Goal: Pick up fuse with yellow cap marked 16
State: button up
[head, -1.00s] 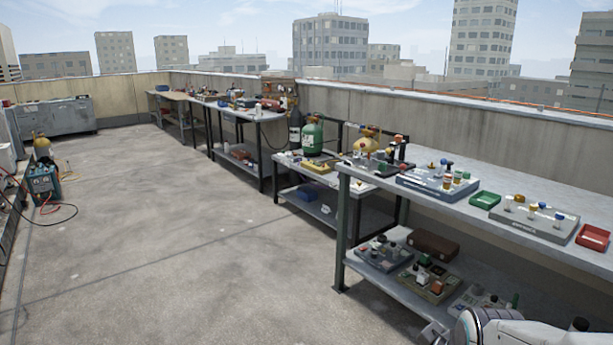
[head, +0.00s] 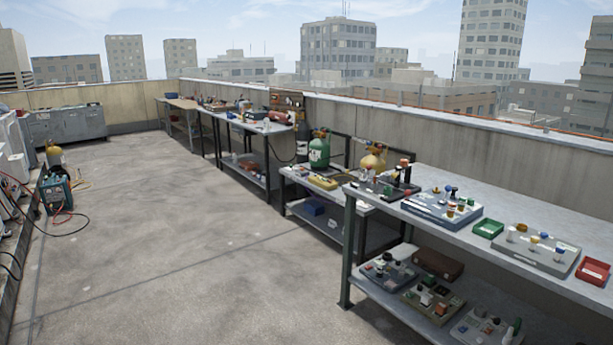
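Small capped pieces stand on a grey tray (head: 527,256) on the near table's top at the right. The pieces are too small for any marking to be read, so I cannot tell which is the fuse marked 16. My gripper is not in view.
The near table (head: 480,202) carries a green bin (head: 489,228) and a red bin (head: 593,271). Its lower shelf (head: 378,294) holds more trays and a brown case (head: 438,263). More benches line the parapet. The concrete floor (head: 200,240) at left is open.

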aim_at(534, 239)
jog(key=z, duration=2.35)
jog(key=i+j+u, duration=0.1)
jog(key=j+u, duration=0.3)
jog(key=i+j+u, duration=0.15)
jog(key=u, duration=0.25)
jog(key=i+j+u, duration=0.1)
jog(key=i+u, duration=0.15)
jog(key=u, duration=0.2)
jog(key=i+u, duration=0.3)
jog(key=u, duration=0.15)
jog(key=i+l+u, duration=0.1)
jog(key=i+u, duration=0.15)
jog(key=u, duration=0.2)
jog(key=i+l+u, duration=0.2)
jog(key=u, duration=0.25)
jog(key=i+l+u, duration=0.15)
jog(key=l+u, duration=1.25)
jog(key=i+l, duration=0.05)
